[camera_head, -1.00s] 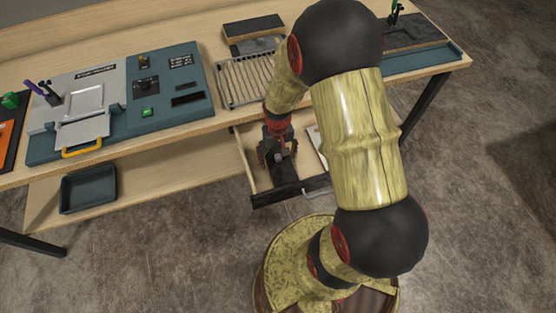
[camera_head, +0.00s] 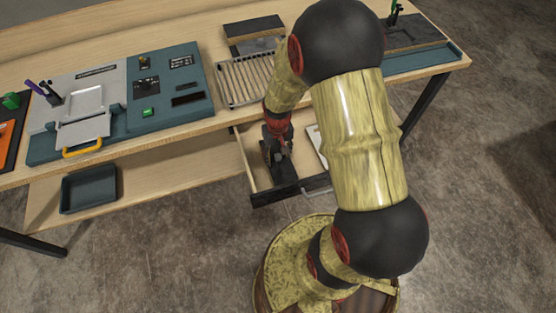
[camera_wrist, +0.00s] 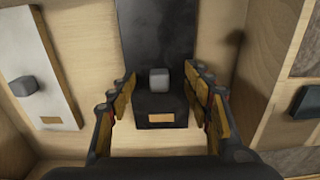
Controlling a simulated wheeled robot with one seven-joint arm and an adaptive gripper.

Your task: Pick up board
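A black board (camera_wrist: 155,30) lies in the open wooden drawer, with a small light grey block (camera_wrist: 159,79) and a tan label (camera_wrist: 160,118) on its near part. In the head view the black board (camera_head: 285,173) shows partly below my gripper. My gripper (camera_wrist: 160,82) is open, one finger on each side of the grey block, with gaps visible. I cannot tell its exact height above the board. In the head view my gripper (camera_head: 277,160) is inside the drawer. A white board (camera_wrist: 38,70) with a dark block lies to the left in the wrist view.
The drawer (camera_head: 275,199) stands out from under the wooden table, its walls close around my gripper. On the table are a teal and grey console (camera_head: 150,95), a slatted rack (camera_head: 245,80) and a teal tray (camera_head: 420,58). A dark bin (camera_head: 88,188) sits on the lower shelf.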

